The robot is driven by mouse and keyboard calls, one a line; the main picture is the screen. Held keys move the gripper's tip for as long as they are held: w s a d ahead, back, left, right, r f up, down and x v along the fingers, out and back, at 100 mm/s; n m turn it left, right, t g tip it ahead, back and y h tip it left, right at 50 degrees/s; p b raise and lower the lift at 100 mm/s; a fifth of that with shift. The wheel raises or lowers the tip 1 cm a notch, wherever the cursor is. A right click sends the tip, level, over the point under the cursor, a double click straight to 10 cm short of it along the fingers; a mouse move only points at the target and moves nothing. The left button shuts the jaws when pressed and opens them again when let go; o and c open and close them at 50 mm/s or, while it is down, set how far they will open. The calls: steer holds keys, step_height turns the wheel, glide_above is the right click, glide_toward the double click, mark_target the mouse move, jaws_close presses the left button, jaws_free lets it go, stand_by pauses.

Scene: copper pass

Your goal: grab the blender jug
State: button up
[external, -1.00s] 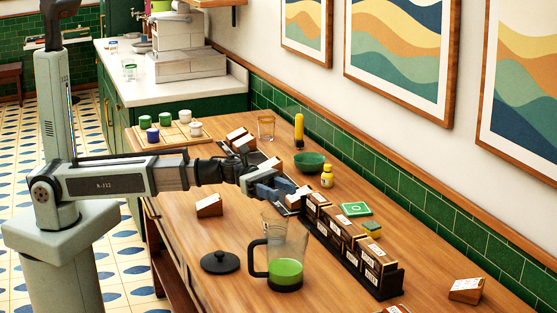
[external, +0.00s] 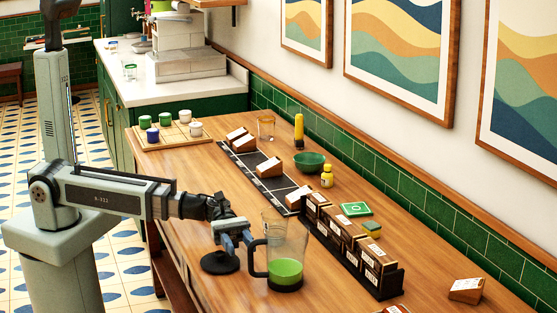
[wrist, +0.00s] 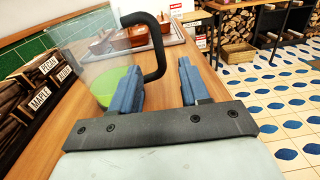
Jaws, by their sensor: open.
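The blender jug (external: 290,245) stands upright on the wooden table, clear-walled with green contents at the bottom and a black handle (external: 254,258) on its left side. In the wrist view the jug (wrist: 95,65) is at upper left, its handle (wrist: 157,50) curving down just past my fingertips. My gripper (external: 237,240) is open and empty, left of the handle. In the wrist view, its blue fingers (wrist: 160,80) are apart, with the handle's lower part roughly between their tips. I cannot tell whether they touch it.
A black lid (external: 220,262) lies on the table below my gripper. A dark rack of labelled boxes (external: 360,250) stands right of the jug. A green bowl (external: 309,163) and a yellow bottle (external: 327,176) are farther back. The table's front right is mostly clear.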

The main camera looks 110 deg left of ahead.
mark_target(276, 260)
steer(key=shift+x, duration=5)
steer(key=shift+a, duration=0.1)
steer(key=shift+c, duration=0.3)
jaws_close()
